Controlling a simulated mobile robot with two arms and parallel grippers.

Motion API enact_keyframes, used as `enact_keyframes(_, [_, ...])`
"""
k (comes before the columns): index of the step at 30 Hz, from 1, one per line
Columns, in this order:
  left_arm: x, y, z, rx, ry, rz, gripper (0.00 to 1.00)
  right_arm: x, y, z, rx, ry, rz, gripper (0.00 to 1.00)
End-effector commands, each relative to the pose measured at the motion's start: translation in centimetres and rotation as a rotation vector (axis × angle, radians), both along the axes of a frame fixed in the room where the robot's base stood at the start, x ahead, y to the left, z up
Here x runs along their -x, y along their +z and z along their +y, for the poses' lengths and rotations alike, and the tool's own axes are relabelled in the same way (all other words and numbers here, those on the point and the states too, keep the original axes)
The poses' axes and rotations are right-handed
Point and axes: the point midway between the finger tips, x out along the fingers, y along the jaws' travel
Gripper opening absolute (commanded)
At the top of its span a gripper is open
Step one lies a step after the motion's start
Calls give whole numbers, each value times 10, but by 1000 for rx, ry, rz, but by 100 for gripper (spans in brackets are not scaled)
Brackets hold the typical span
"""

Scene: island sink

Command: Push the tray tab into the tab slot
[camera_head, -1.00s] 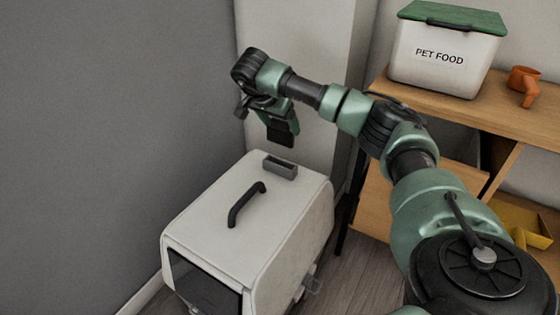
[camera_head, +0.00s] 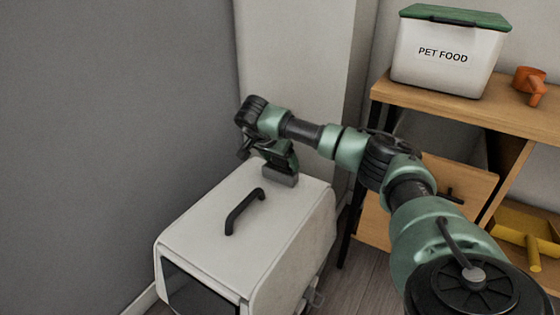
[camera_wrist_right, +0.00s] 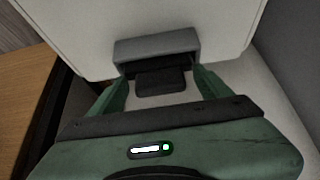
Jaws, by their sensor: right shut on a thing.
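The tab slot (camera_head: 280,180) is a small grey block on the rear top of a white pet carrier-like box (camera_head: 225,200). It also shows in the wrist view (camera_wrist_right: 156,45), with a dark opening. My right gripper (camera_head: 281,163) is directly over the slot, pointing down. In the wrist view its green fingers (camera_wrist_right: 160,84) are on either side of a dark tab (camera_wrist_right: 160,81), which they hold. The tab is at the slot's opening; how far it sits inside is hidden. My left gripper is out of view.
The box has a black handle (camera_head: 244,210) on top, in front of the slot. A grey wall is at left and a pale pillar (camera_head: 290,80) behind. A wooden shelf (camera_head: 470,115) at right holds a white PET FOOD bin (camera_head: 446,60) and an orange scoop (camera_head: 528,82).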

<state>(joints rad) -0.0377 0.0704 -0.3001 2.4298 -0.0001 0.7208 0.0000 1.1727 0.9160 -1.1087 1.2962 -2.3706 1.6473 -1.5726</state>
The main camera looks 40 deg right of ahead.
Motion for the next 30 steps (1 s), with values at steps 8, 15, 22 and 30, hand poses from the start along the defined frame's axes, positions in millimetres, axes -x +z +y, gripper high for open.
enact_keyframes(8, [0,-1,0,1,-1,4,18,0,-2,0,0,1,0,100])
enact_keyframes(15, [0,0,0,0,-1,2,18,0,2,1,0,1,0,100])
enact_keyframes(22, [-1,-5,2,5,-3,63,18,4,41,20,1,4,-3,100])
enact_keyframes(30, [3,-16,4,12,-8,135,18,12,87,47,1,3,-1,100])
